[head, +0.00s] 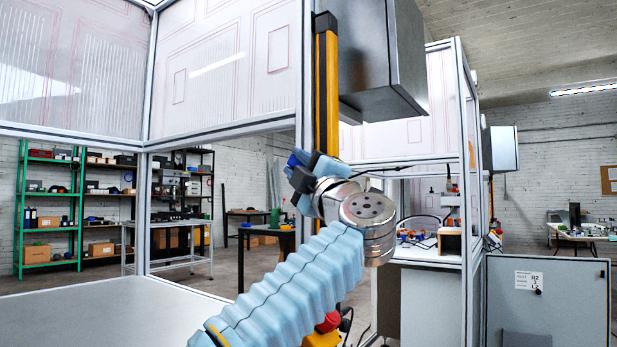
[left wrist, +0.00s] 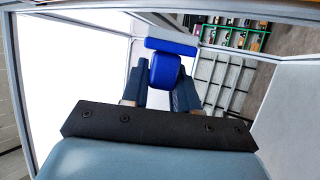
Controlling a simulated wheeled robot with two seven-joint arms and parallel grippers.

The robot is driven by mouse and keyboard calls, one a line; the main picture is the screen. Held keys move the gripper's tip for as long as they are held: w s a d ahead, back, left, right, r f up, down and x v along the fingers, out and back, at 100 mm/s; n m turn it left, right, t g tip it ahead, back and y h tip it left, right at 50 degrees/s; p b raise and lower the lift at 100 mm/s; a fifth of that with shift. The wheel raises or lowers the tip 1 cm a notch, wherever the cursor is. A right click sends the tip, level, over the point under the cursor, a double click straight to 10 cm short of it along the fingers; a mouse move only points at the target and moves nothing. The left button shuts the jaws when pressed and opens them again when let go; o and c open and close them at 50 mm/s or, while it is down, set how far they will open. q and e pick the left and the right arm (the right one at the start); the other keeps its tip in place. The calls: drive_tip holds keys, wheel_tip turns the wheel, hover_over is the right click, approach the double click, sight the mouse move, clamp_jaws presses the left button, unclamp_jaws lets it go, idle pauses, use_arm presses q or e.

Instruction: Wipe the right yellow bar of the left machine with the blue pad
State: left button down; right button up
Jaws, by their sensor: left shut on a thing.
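The right yellow bar (head: 327,85) of the left machine stands upright on the frame post, with a black edge. My left gripper (head: 297,170) is in front of its lower part and hides some of it. The gripper is shut on the blue pad, of which only a small blue part (head: 298,158) shows in the head view. In the left wrist view the blue pad (left wrist: 166,70) sits between the two dark fingers, with a wider blue strip at its far end. The bar is not recognisable in that view, so I cannot tell whether pad and bar touch. My right gripper is not in view.
A grey metal box (head: 378,60) juts out right of the bar. The machine's flat white table (head: 100,315) lies at lower left. A red and yellow button unit (head: 326,328) is below my arm. A second machine (head: 430,250) stands behind; shelves (head: 50,205) are at the far left.

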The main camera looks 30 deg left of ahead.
use_arm(q)
drive_tip(key=shift+s+a, duration=0.1)
drive_tip(key=shift+s, duration=0.9)
drive_tip(key=shift+s+b, duration=0.1)
drive_tip(key=shift+b, duration=0.25)
drive_tip(key=s+b, duration=0.1)
drive_tip(key=s, duration=0.1)
drive_tip(key=shift+s+a, duration=0.15)
drive_tip(key=shift+s, duration=0.25)
wheel_tip(320, 180, down, 11)
drive_tip(key=w+b, duration=0.1)
drive_tip(key=b, duration=0.1)
drive_tip(key=shift+w+d+f+p, duration=0.15)
drive_tip(key=shift+w+p, duration=0.4)
drive_tip(key=shift+w, duration=0.5)
drive_tip(key=shift+w+d+p, duration=0.1)
drive_tip(key=shift+w+p, duration=0.45)
drive_tip(key=shift+w, duration=0.45)
drive_tip(key=shift+w+d+f+p, duration=0.15)
drive_tip(key=shift+w+p, duration=0.4)
drive_tip(key=shift+w, duration=0.5)
